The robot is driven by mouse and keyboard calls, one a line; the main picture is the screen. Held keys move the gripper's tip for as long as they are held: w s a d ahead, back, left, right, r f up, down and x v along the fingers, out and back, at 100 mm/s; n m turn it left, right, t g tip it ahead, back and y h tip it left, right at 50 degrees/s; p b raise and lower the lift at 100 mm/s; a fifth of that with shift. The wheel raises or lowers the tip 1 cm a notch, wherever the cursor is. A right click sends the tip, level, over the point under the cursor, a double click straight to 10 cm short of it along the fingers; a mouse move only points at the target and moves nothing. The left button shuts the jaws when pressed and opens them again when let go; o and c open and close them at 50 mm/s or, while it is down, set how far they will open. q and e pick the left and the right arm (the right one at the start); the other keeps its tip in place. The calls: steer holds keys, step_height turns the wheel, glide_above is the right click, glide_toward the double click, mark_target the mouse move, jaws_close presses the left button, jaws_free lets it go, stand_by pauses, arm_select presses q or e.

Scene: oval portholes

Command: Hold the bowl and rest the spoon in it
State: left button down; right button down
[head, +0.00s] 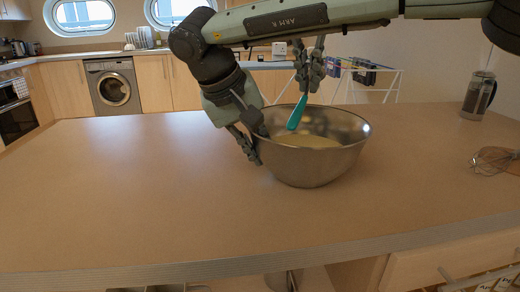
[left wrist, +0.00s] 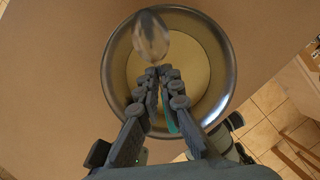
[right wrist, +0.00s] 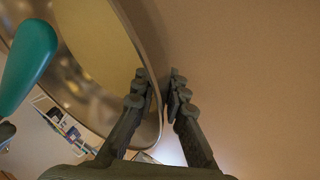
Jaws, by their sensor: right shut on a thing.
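The steel bowl (head: 315,165) stands upright on the worktop with pale yellow contents inside. My right gripper (head: 250,146) is shut on its left rim; the right wrist view shows the bowl wall (right wrist: 152,100) between the fingers (right wrist: 161,88). My left gripper (head: 309,82) is above the bowl, shut around the spoon's neck. The spoon's teal handle (head: 298,113) slants down over the bowl, and it looms close in the right wrist view (right wrist: 28,66). Its metal head (left wrist: 151,38) shows beyond the left fingertips (left wrist: 163,72) in the left wrist view.
The worktop (head: 120,190) is clear to the left and in front of the bowl. A whisk (head: 492,160) and a cafetière (head: 478,95) stand or lie at the right. A drying rack (head: 365,78) and kitchen units are behind.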

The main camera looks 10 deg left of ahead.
arm_select(q)
steer(key=shift+f, duration=2.4)
steer(key=c, duration=2.2)
jaws_free()
steer(key=shift+f, duration=0.25)
steer(key=o, duration=0.6)
steer(key=shift+c, duration=0.2)
steer(key=shift+r, duration=0.15)
glide_toward(306, 91)
steer(key=shift+d+f, duration=0.1)
steer(key=shift+f, duration=0.25)
arm_select(e)
steer(key=c, duration=1.5)
jaws_free()
